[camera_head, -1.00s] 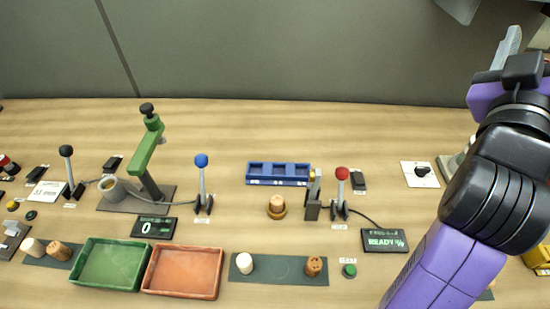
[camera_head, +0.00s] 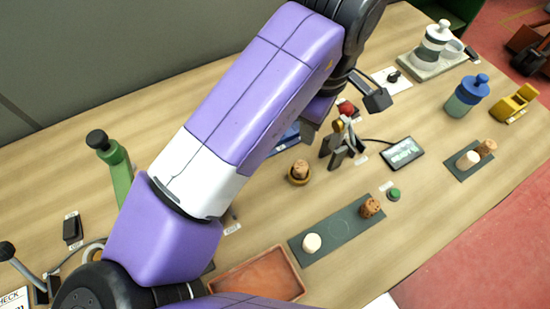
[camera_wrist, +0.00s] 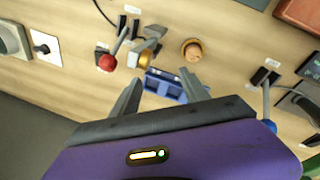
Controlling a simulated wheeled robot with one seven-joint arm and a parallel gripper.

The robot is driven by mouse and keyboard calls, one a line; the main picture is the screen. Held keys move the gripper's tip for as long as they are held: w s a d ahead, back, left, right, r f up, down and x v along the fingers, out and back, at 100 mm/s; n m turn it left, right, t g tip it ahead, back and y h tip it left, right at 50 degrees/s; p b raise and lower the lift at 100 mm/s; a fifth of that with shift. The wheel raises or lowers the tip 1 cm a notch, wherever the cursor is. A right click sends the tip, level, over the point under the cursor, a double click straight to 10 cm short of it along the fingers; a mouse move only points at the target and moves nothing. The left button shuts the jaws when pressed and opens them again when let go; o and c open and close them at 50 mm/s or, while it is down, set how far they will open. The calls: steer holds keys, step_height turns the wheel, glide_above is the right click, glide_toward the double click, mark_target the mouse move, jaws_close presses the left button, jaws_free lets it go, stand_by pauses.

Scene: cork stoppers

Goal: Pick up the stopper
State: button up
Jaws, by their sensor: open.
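A brown cork stopper (camera_head: 300,168) sits in a yellow ring-shaped holder (camera_head: 299,181) on the table. It also shows in the wrist view (camera_wrist: 192,49), above and right of my fingertips and apart from them. A pale-topped stopper (camera_head: 312,243) and a speckled brown cork (camera_head: 371,207) stand on a dark green mat (camera_head: 340,232). Another pale-topped stopper (camera_head: 468,159) and a cork (camera_head: 487,147) are on a second mat at the right. My gripper (camera_wrist: 160,77) is open and empty, with the blue tray (camera_wrist: 166,87) showing between its fingers. My arm hides much of the head view's middle.
A red-knobbed lever (camera_wrist: 107,62) and a metal fixture (camera_wrist: 148,50) stand left of the cork's holder in the wrist view. A blue-knobbed lever (camera_wrist: 270,127) is to the right. An orange tray (camera_head: 258,276), display (camera_head: 402,153) and green button (camera_head: 394,194) lie around the mat.

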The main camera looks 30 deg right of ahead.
mark_target(301, 166)
steer(key=a, duration=0.1)
steer(key=s+a+n+g+y, duration=0.1)
steer(key=s+a+n, duration=0.1)
steer(key=a, duration=0.1)
steer(key=shift+f, duration=0.3)
steer(key=shift+s+a+n+y, duration=0.15)
steer(key=shift+a+n+y, duration=0.15)
steer(key=shift+n, duration=0.1)
steer(key=shift+s+d+f+b, duration=0.15)
steer(key=shift+f+b, duration=0.05)
steer(key=shift+f, duration=1.75)
steer(key=shift+s+d+f+b, duration=0.1)
steer(key=shift+s+f+b, duration=0.05)
steer(key=shift+f, duration=1.8)
steer(key=shift+c, duration=0.4)
jaws_close()
